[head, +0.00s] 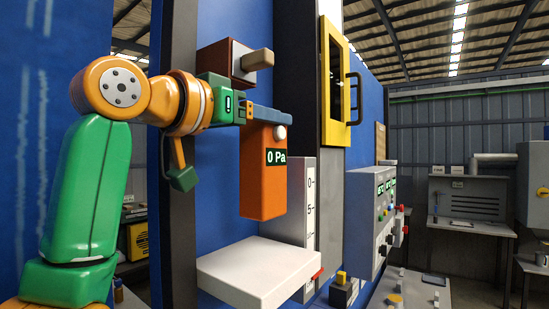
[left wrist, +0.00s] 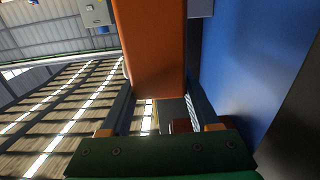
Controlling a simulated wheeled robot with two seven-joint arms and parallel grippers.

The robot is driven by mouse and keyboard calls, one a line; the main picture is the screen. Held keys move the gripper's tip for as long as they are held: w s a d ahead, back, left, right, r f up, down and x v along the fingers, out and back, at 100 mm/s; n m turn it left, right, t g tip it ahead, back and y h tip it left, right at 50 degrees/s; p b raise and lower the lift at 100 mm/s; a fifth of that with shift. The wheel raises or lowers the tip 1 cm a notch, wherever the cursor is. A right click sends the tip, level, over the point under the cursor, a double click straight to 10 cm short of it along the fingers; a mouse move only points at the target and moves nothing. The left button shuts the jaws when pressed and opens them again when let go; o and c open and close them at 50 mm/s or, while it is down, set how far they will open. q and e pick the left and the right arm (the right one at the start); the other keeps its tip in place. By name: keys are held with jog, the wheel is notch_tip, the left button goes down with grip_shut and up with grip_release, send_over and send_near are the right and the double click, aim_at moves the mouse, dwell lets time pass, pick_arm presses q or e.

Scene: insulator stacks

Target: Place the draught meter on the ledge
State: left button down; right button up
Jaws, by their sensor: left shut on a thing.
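The draught meter (head: 264,185) is an orange upright box with a dark display reading 0 Pa and a pale round knob near its top. My left gripper (head: 270,116) is shut on its upper part and holds it in the air. The white ledge (head: 258,270) juts out below, with a visible gap under the meter. In the left wrist view the orange meter (left wrist: 152,45) stands between the two fingers of my left gripper (left wrist: 160,100). My right gripper is not in view.
A dark red block with a tan peg (head: 240,62) sticks out above the meter. A grey scale box (head: 305,210) stands just right of the ledge. A yellow-framed door (head: 336,85) and a grey control panel (head: 372,215) are farther right. The ledge top looks clear.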

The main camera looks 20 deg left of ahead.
aim_at(247, 165)
pick_arm(q)
jog(key=shift+s+a+f+b, duration=0.1)
jog(key=shift+f+b, duration=0.05)
jog(key=shift+f, duration=0.55)
jog(key=shift+s+a+f+b, duration=0.1)
jog(key=shift+f+b, duration=0.05)
jog(key=shift+f, duration=0.55)
jog(key=f, duration=0.3)
jog(key=shift+w+f, duration=0.25)
jog(key=shift+f, duration=0.05)
jog(key=shift+a+f, duration=0.2)
jog(key=shift+s+f, duration=0.1)
jog(key=shift+c, duration=2.1)
grip_release()
